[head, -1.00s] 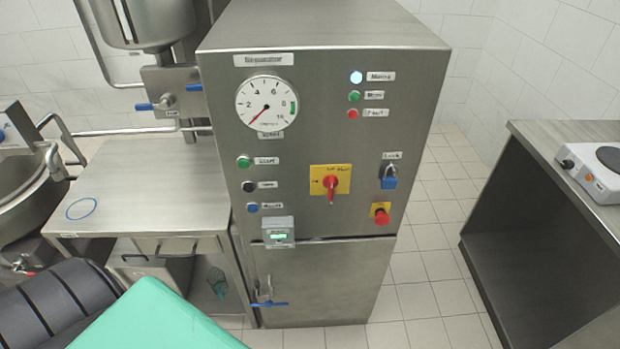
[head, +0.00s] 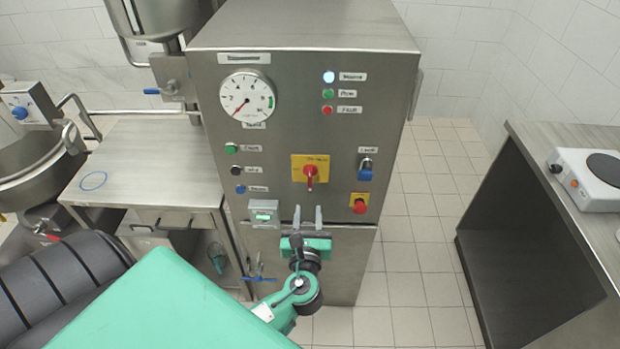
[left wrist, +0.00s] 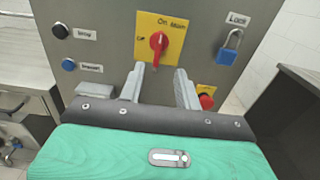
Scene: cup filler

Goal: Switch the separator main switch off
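The separator main switch (head: 310,174) is a red rotary handle on a yellow plate (head: 298,163) on the steel cabinet front. In the left wrist view the handle (left wrist: 158,42) stands upright, with "On" printed above it and "Off" at its left. My left gripper (head: 308,212) is in front of the cabinet, just below the switch, with its two fingers apart and pointing up. In the left wrist view the gripper (left wrist: 160,72) has nothing between its fingers, and the handle shows beyond and above the gap. My right gripper is not in view.
A blue padlock (head: 365,172) hangs right of the switch, above a red knob (head: 359,206). Push buttons and a small display box (head: 264,213) are on the left. A steel table (head: 520,160) with a hot plate stands at right, with clear floor between.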

